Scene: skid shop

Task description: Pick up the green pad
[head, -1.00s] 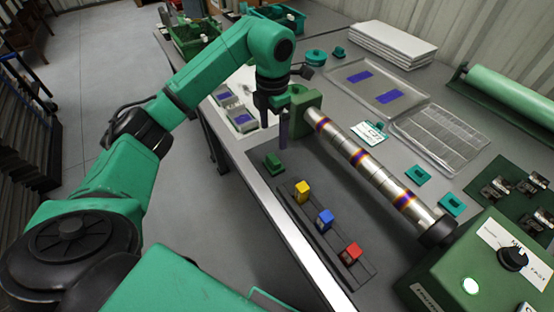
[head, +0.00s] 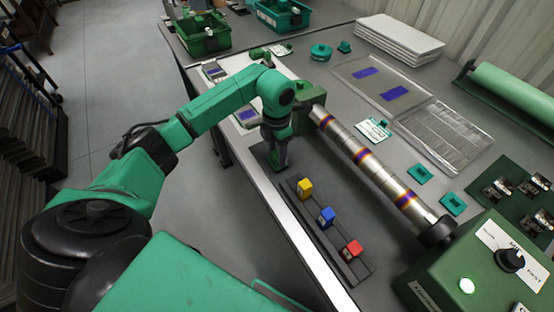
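My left gripper (head: 279,158) points down at the far end of the dark strip near the table's front edge. It is right over the spot of the green pad, a small green block on a dark base. The gripper hides nearly all of the pad, so I cannot tell whether the fingers touch it or are closed around it. In line with it on the rack stand a yellow block (head: 305,188), a blue block (head: 326,216) and a red block (head: 351,250). My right gripper is not in view.
A banded metal roller (head: 366,163) lies just right of the gripper, between a green end block and a green control box (head: 470,270) with a lit button. Clear trays (head: 445,140) lie further right. Green bins (head: 203,38) stand at the back.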

